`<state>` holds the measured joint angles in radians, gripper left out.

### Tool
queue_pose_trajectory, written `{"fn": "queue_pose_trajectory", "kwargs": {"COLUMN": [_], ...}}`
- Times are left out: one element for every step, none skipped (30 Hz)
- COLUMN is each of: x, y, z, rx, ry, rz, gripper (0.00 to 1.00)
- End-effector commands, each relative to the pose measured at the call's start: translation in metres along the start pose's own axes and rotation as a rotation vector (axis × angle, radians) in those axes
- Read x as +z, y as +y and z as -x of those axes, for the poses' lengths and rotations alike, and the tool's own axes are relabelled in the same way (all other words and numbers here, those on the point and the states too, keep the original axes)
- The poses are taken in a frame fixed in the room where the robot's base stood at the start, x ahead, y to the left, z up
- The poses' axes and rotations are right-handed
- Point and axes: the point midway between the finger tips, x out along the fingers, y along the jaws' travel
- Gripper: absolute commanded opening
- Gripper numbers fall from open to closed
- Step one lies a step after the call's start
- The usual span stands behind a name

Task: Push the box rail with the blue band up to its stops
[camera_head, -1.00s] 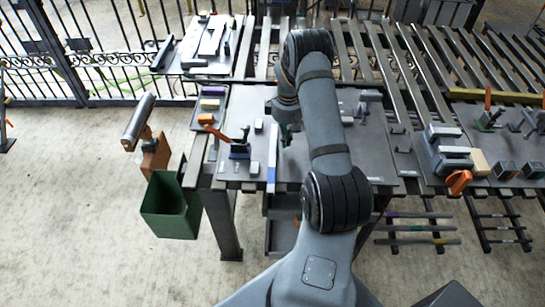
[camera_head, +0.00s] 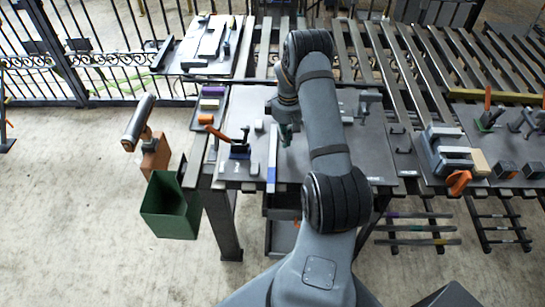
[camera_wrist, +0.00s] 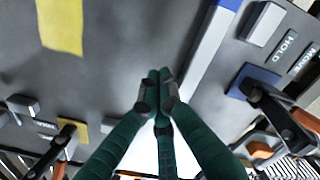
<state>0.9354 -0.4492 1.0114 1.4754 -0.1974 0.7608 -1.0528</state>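The box rail with the blue band (camera_head: 272,150) is a slim, pale bar lying on the dark table plate, its blue end towards me. In the wrist view the rail (camera_wrist: 203,55) runs diagonally, with blue at its top end. My gripper (camera_wrist: 158,91) has dark green fingers with the tips together, and nothing shows between them. The tips are beside the rail, with a narrow strip of plate seen between; I cannot tell their height. In the head view my gripper (camera_head: 286,133) is just right of the rail, partly behind my arm. I cannot tell which blocks are the stops.
An orange-handled clamp (camera_head: 240,150) on a blue pad stands left of the rail, with small grey blocks (camera_head: 254,168) between. The wrist view shows a grey block (camera_wrist: 262,22), a yellow patch (camera_wrist: 62,25) and another clamp (camera_wrist: 60,142). A green bin (camera_head: 168,205) hangs at the left.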

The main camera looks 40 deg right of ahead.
Motion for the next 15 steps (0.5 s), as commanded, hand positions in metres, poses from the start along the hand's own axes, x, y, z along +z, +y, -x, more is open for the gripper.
{"fn": "queue_pose_trajectory", "kwargs": {"x": [0.000,0.000,0.000,0.000,0.000,0.000,0.000,0.000,0.000,0.000,0.000,0.000,0.000,0.000,0.000], "y": [0.000,0.000,0.000,0.000,0.000,0.000,0.000,0.000,0.000,0.000,0.000,0.000,0.000,0.000,0.000], "z": [0.000,0.000,-0.001,-0.001,-0.002,-0.002,-0.003,-0.004,-0.005,-0.006,-0.007,-0.008,-0.008,-0.009,-0.010], "rx": [0.000,0.000,0.000,0.000,0.000,0.000,0.000,0.000,0.000,0.000,0.000,0.000,0.000,0.000,0.000], "ry": [0.000,0.000,0.000,0.000,0.000,0.000,0.000,0.000,0.000,0.000,0.000,0.000,0.000,0.000,0.000], "rz": [0.000,0.000,0.000,0.000,0.000,0.000,0.000,0.000,0.000,0.000,0.000,0.000,0.000,0.000,0.000], "gripper": [0.00,0.00,0.00,0.00,0.00,0.00,0.00,0.00,0.00,0.00,0.00,0.00,0.00,0.00,0.00]}}
